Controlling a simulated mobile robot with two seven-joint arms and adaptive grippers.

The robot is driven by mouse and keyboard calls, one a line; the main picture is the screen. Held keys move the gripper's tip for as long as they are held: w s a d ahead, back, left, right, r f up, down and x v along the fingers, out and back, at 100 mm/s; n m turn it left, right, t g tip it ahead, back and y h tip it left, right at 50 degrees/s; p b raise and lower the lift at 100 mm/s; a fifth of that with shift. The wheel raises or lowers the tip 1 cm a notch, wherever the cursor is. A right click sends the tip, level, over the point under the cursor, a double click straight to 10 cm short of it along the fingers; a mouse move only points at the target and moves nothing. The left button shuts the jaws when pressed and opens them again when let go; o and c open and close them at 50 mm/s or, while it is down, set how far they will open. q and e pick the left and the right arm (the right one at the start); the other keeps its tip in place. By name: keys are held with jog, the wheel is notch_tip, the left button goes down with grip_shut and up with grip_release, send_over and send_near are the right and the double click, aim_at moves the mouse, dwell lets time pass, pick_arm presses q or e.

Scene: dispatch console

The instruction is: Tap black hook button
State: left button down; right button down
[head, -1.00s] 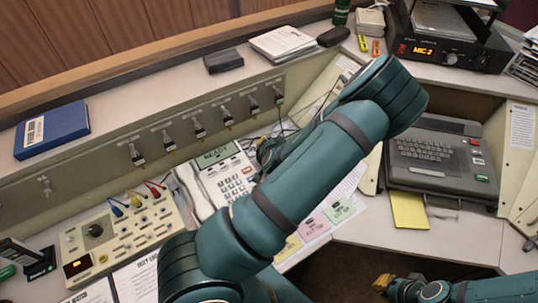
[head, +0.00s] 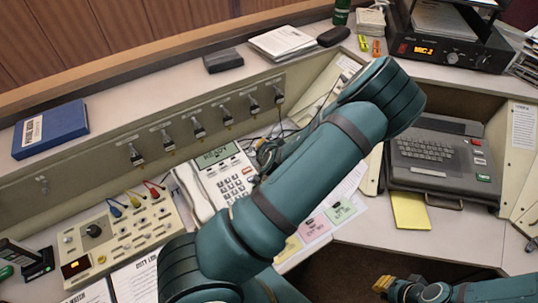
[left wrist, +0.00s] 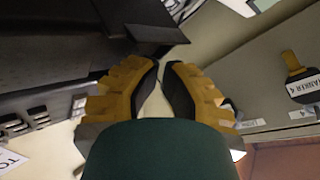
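The white desk phone (head: 232,186) with its READY display (head: 216,155) stands on the console, with its handset (head: 193,190) along its left side. I cannot make out the black hook button. My left arm reaches across the phone. The left gripper (head: 266,152) is mostly hidden behind the arm, near the display's right end. In the left wrist view its yellow-padded fingers (left wrist: 163,66) are together with only a thin gap and nothing between them, beside a dark edge. My right gripper (head: 382,283) is low at the right, partly shown, away from the phone.
A control box (head: 120,236) with coloured plugs is left of the phone. A grey keyboard terminal (head: 440,160) sits at the right. Coloured paper slips (head: 340,212) lie in front of the phone.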

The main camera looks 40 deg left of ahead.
pick_arm(q)
jog(key=shift+f, duration=0.25)
jog(key=shift+r, duration=0.15)
dwell(0.5)
jog(key=shift+s+r+p, duration=0.1)
jog(key=shift+r+p, duration=0.55)
jog(key=shift+r, duration=0.15)
jog(key=r+p, duration=0.3)
jog(key=d+r+p, duration=0.1)
jog(key=r, duration=0.1)
jog(key=shift+s, duration=0.1)
dwell(1.0)
